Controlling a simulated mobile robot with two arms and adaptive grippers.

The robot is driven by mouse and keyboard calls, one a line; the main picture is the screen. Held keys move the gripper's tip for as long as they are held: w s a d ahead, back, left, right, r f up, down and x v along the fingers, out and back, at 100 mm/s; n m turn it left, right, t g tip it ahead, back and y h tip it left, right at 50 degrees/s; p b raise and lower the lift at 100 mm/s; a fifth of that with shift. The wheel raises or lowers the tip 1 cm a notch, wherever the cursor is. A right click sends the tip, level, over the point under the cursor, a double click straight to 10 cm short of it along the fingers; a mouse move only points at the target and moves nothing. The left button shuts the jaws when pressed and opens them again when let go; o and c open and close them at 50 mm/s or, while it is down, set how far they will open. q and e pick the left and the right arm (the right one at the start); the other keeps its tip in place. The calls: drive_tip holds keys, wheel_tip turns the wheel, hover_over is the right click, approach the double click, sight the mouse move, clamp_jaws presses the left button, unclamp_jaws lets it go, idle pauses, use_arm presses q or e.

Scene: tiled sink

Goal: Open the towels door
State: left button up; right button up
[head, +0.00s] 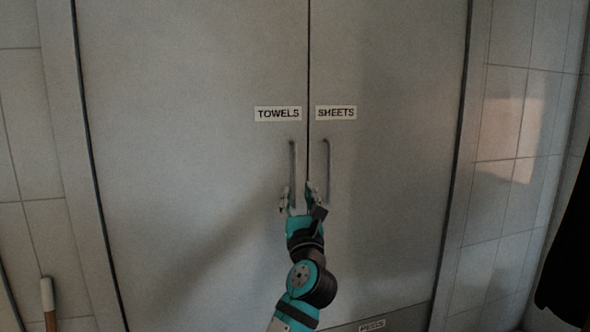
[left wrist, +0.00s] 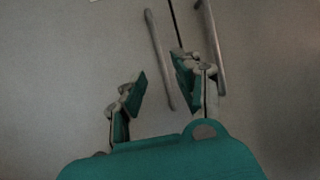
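The towels door (head: 190,150) is the left grey cabinet door, marked by a white TOWELS label (head: 278,114). It looks shut, level with the sheets door (head: 400,190) across a thin dark seam. Its upright bar handle (head: 292,160) is near the seam. My left gripper (head: 298,190) is open at the lower part of this handle. In the left wrist view, the towels handle (left wrist: 158,55) runs between the two spread fingers of my left gripper (left wrist: 160,72). I cannot tell whether they touch it. My right gripper is not in view.
The sheets handle (head: 328,165) stands close to the right, near my left gripper's right finger. A SHEETS label (head: 336,112) is above it. A stick with a pale top (head: 47,295) stands at the lower left. A dark shape (head: 570,250) is at the right edge.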

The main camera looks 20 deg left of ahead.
sight(295, 175)
use_arm(q)
drive_tip(key=p+x, duration=0.1)
drive_tip(key=x, duration=0.7)
drive_tip(key=shift+w+r, duration=0.1)
drive_tip(key=shift+w, duration=0.05)
clamp_jaws()
